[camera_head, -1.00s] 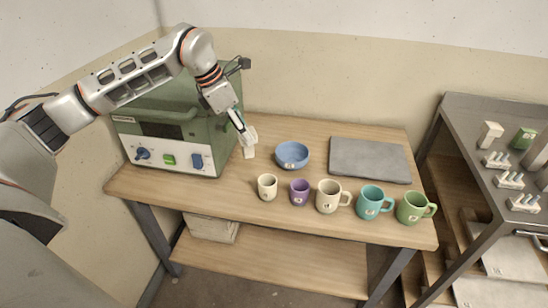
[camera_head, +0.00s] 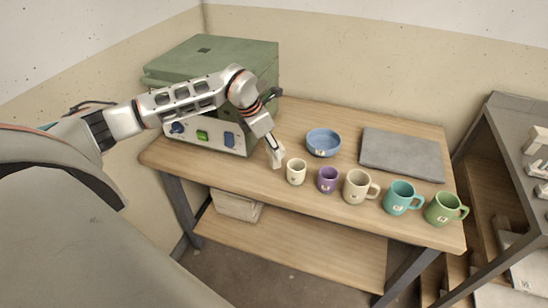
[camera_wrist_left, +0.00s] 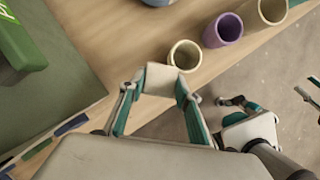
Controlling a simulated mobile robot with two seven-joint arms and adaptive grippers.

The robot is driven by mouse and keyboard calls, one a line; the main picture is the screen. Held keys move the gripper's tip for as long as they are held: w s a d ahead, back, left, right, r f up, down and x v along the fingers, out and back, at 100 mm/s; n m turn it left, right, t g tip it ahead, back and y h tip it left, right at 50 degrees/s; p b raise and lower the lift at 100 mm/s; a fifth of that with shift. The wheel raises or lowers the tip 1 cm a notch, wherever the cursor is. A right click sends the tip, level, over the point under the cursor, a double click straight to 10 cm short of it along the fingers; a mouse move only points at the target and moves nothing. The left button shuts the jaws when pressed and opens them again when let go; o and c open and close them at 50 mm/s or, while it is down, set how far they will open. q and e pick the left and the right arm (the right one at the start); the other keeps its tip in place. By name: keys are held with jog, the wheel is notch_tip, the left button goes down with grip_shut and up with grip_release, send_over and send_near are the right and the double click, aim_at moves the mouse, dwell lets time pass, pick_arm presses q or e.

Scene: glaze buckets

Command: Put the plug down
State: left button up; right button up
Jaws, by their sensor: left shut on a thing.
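My left gripper (camera_head: 274,149) is shut on a small cream block, which I take for the plug (camera_head: 277,162). The plug also shows between the fingertips in the left wrist view (camera_wrist_left: 160,78). It is just left of the cream cup (camera_head: 296,172), over the wooden table (camera_head: 350,211). I cannot tell whether the plug touches the tabletop. In the left wrist view, parts of what looks like my right gripper (camera_wrist_left: 241,112) show low at the right, beyond the table edge; its jaws are unclear.
A green box (camera_head: 215,65) with a front panel stands at the back left. A purple cup (camera_head: 328,180), beige mug (camera_head: 357,186), teal mug (camera_head: 401,197) and green mug (camera_head: 445,208) line the front. A blue bowl (camera_head: 323,142) and grey slab (camera_head: 402,154) lie behind.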

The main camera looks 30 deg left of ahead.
aim_at(274, 158)
pick_arm(q)
jog(key=shift+f, duration=2.45)
jog(key=shift+f, duration=0.1)
jog(key=o, duration=1.1)
jog(key=shift+o, duration=0.2)
